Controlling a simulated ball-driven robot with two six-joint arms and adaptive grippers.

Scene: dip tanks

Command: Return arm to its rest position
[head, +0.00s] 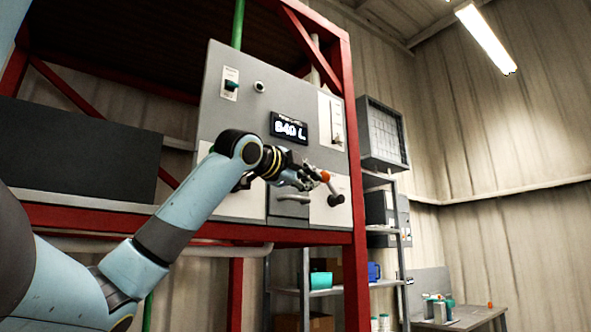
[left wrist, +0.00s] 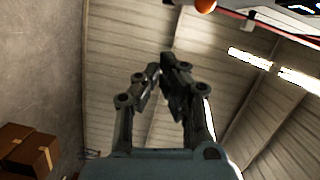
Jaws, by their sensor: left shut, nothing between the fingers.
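My left arm (head: 190,205) reaches from the lower left towards the grey control panel (head: 225,120). My left gripper (head: 318,178) is in front of the panel's lower right part, close to a lever with an orange knob (head: 325,176). In the left wrist view the gripper (left wrist: 168,65) has its fingertips together, with nothing between them. The orange knob (left wrist: 205,5) shows at the top edge of that view, apart from the fingers. My right gripper is in neither view.
The panel carries a lit display (head: 289,128) and a teal switch (head: 231,85). A red steel frame (head: 356,200) surrounds it. A shelf (head: 335,290) and a table (head: 470,315) stand to the right. Cardboard boxes (left wrist: 28,148) show in the left wrist view.

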